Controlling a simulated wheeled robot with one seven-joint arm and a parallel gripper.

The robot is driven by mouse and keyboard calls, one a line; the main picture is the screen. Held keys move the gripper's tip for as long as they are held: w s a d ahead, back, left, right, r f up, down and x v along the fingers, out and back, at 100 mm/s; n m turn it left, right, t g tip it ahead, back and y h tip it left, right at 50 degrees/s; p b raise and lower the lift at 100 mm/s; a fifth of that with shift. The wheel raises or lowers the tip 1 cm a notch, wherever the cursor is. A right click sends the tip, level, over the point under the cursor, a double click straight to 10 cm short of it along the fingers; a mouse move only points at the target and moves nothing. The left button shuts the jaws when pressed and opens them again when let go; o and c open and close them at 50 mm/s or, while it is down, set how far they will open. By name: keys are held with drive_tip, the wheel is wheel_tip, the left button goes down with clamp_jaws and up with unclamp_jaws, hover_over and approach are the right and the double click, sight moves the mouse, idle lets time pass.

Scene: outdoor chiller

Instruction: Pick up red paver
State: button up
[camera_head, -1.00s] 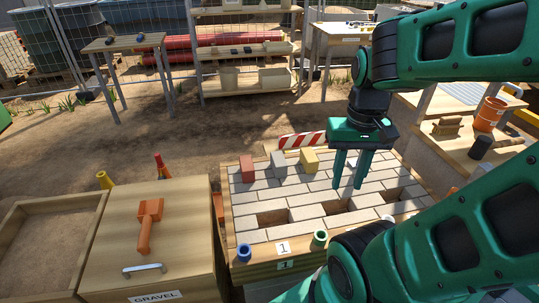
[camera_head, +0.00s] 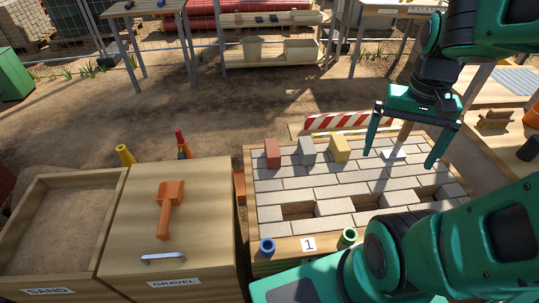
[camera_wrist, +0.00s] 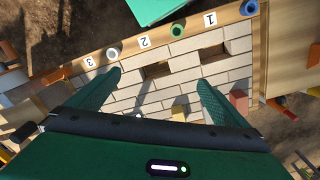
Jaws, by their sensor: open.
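The red paver (camera_head: 272,153) stands upright at the far left corner of the paved bed (camera_head: 288,184). In the wrist view the red paver (camera_wrist: 238,101) is right of the right finger. A grey paver (camera_head: 307,150) and a yellow paver (camera_head: 340,148) stand beside it in a row to the right. My gripper (camera_head: 400,160) is open and empty, above the right part of the bed, to the right of all three pavers.
The bed has three rectangular gaps, one at front left (camera_head: 297,211). Blue (camera_head: 267,247) and green (camera_head: 348,237) cups sit on its front edge. A red-and-white barrier (camera_head: 350,121) stands behind the pavers. An orange mallet (camera_head: 168,205) lies on the gravel box (camera_head: 205,230) at left.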

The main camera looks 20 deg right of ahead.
drive_tip(key=w+f+m+h, duration=0.1)
drive_tip(key=w+m, duration=0.2)
drive_tip(key=w, duration=0.7)
drive_tip(key=m+y, duration=0.1)
drive_tip(key=m, duration=0.9)
hover_over(272, 147)
drive_tip(key=d, duration=0.1)
drive_tip(key=f, duration=1.6)
drive_tip(key=shift+s+d+f, duration=0.1)
drive_tip(key=shift+s, duration=0.25)
drive_tip(key=f, duration=0.4)
drive_tip(key=shift+w+a+f, duration=0.1)
drive_tip(key=shift+a+f, duration=0.1)
drive_tip(key=shift+f, duration=0.05)
drive_tip(key=f, duration=0.5)
drive_tip(key=shift+w+a, duration=0.1)
drive_tip(key=shift+a, duration=0.3)
drive_tip(key=shift+f, duration=0.7)
